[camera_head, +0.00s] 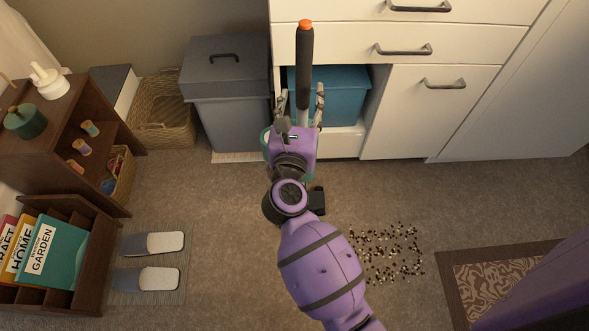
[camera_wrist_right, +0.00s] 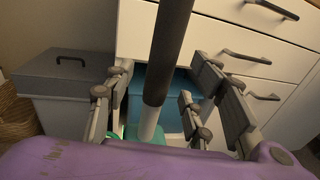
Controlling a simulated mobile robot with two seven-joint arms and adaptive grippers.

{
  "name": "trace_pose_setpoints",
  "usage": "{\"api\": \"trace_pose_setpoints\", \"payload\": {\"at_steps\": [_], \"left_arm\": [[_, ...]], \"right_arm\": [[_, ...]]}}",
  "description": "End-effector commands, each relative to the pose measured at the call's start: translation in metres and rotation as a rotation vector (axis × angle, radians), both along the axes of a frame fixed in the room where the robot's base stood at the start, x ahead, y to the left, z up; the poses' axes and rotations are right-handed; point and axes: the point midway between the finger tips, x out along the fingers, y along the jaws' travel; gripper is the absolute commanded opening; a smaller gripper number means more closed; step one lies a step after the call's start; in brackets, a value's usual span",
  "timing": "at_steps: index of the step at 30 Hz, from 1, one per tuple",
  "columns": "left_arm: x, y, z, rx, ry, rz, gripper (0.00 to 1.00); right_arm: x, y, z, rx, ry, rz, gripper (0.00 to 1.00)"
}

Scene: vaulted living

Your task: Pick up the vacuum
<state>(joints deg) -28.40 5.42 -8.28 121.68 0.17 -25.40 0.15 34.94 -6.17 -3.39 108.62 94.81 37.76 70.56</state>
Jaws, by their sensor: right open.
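The vacuum (camera_head: 305,62) is an upright stick with a dark handle and an orange tip, standing in front of the white cabinet. In the right wrist view its dark pole (camera_wrist_right: 168,55) runs down to a lighter section and a teal part low in the picture. My right gripper (camera_head: 302,100) is open, with its fingers on either side of the pole. In the wrist view gaps show between the pole and the fingers. The vacuum's lower part is mostly hidden behind my gripper and wrist. My left gripper is not in view.
A grey lidded bin (camera_head: 227,95) stands left of the vacuum, beside a wicker basket (camera_head: 163,110). A blue box (camera_head: 341,92) sits in the cabinet opening behind the pole. Dark and light crumbs (camera_head: 386,252) lie on the carpet. Slippers (camera_head: 150,243) lie at left.

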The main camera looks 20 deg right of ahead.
Motion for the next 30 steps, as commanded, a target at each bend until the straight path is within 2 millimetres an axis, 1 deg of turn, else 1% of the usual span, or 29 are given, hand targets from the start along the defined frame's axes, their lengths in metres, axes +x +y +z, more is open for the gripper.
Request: {"api": "trace_pose_setpoints", "payload": {"at_steps": [1, 3, 7, 10, 16, 27, 28, 30], "left_arm": [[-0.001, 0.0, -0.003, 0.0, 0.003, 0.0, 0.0], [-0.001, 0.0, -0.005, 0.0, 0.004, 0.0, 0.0], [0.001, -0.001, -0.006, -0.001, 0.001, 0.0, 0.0], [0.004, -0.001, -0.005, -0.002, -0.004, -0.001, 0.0], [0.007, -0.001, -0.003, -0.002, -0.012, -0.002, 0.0], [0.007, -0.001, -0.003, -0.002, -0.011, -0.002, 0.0], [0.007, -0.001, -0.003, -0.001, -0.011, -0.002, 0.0], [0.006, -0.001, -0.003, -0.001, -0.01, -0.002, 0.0]], "right_arm": [[0.008, -0.004, 0.0, -0.004, -0.001, 0.0, 0.5], [0.018, -0.011, 0.0, -0.004, -0.001, 0.0, 0.5], [0.032, -0.017, -0.001, -0.003, 0.0, 0.001, 0.5], [0.036, -0.019, 0.0, -0.003, 0.001, 0.0, 0.5], [0.036, -0.02, 0.0, -0.003, 0.001, 0.0, 0.5], [0.036, -0.019, 0.0, -0.003, 0.001, 0.0, 0.01], [0.037, -0.019, 0.004, -0.004, -0.008, 0.002, 0.01], [0.037, -0.019, 0.004, -0.004, -0.008, 0.002, 0.01]]}}
